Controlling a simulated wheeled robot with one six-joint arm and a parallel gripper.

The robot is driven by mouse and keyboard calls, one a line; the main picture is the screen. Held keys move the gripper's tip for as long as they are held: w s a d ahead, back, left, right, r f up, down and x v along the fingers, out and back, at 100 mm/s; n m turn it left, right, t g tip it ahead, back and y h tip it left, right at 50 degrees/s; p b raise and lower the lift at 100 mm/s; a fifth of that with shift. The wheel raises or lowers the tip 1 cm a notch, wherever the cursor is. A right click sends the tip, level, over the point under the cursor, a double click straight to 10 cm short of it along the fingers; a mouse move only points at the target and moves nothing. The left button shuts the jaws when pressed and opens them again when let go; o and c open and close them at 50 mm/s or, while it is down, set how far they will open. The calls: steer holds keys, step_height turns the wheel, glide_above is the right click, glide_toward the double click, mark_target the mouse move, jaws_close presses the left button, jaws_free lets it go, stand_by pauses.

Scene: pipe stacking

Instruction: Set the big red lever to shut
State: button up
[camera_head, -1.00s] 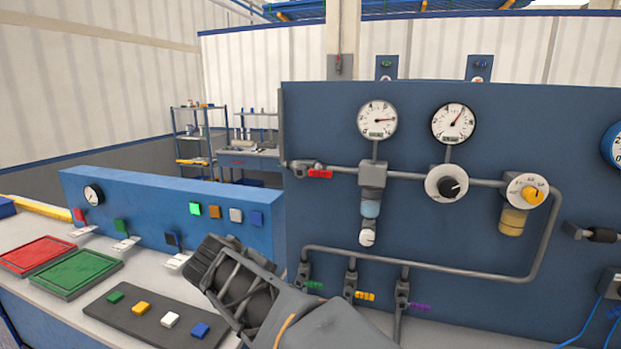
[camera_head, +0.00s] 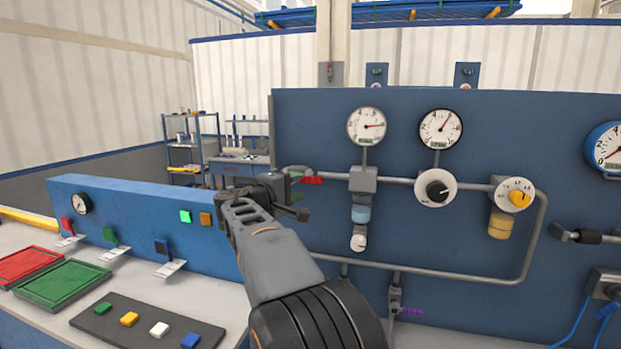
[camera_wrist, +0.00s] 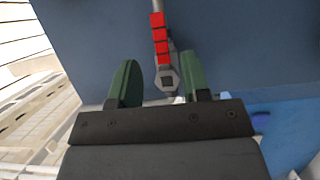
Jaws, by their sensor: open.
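The big red lever (camera_head: 313,180) is on the pipe at the upper left of the blue panel. In the head view it lies along the pipe, partly hidden by my gripper (camera_head: 297,196). In the wrist view the red lever handle (camera_wrist: 159,38) runs up from a grey valve body (camera_wrist: 168,82). My gripper (camera_wrist: 158,80) is open, with its two green fingers apart. The valve body shows between the fingertips, nearer the right one. The red handle lies beyond the fingertips. I cannot tell whether anything touches.
The blue panel (camera_head: 400,120) carries gauges, a black-knobbed dial (camera_head: 436,188) and a yellow-knobbed regulator (camera_head: 516,196). A lower pipe (camera_head: 430,270) has a purple-handled valve (camera_head: 410,311). At left, a bench holds trays and several coloured blocks.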

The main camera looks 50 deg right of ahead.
mark_target(311, 181)
steer(key=d, duration=0.2)
steer(key=d+p, duration=0.1)
steer(key=d, duration=0.3)
steer(key=shift+w+d, duration=0.2)
steer(key=shift+w, duration=0.1)
steer(key=shift+c, duration=0.4)
jaws_close()
